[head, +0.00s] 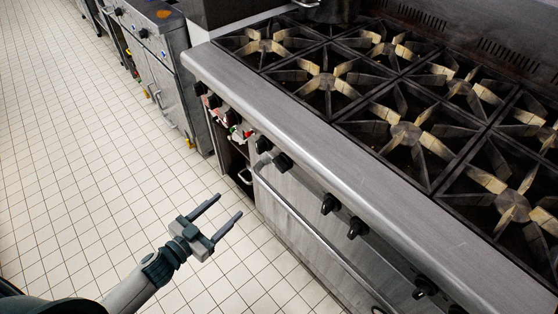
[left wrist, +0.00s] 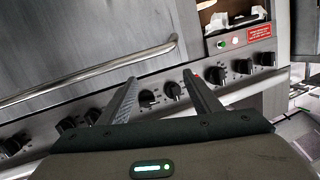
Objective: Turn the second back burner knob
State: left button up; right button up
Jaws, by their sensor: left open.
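Black round burner knobs stand in a row on the steel front of the range, below its front ledge. In the head view a far pair (head: 283,162), a middle pair (head: 330,204) and a near knob (head: 425,288) show. I cannot tell which one is the second back burner knob. My left gripper (head: 230,205) is open and empty, out in front of the range and apart from the knobs. In the left wrist view its fingers (left wrist: 159,77) point toward the panel, with a pair of knobs (left wrist: 172,90) seen between them. My right gripper is out of view.
An oven handle bar (head: 310,230) runs below the knobs. A steel cabinet (head: 165,75) stands farther along. The tiled floor (head: 90,150) is clear.

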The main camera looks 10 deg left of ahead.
aim_at(277, 166)
pick_arm(q)
jog(key=s+d+r+m+h, duration=0.1)
jog(key=d+r+m+h, duration=0.2)
jog(key=r, duration=0.6)
jog(key=shift+s+d+r+g+h, duration=0.2)
jog(key=shift+r+g+h, duration=0.1)
jog(key=shift+h, duration=0.2)
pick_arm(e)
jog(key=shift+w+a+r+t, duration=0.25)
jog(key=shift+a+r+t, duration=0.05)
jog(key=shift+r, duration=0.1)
pick_arm(q)
jog(key=shift+w, duration=0.15)
jog(key=p+x, duration=0.3)
jog(key=x, duration=1.4)
jog(key=shift+p, duration=0.3)
jog(key=shift+d, duration=0.1)
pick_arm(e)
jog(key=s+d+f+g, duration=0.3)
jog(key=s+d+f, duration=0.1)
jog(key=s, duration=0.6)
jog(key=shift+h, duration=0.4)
pick_arm(q)
jog(key=shift+c, duration=0.5)
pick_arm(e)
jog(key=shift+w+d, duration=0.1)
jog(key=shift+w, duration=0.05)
pick_arm(q)
jog(key=c, duration=0.9)
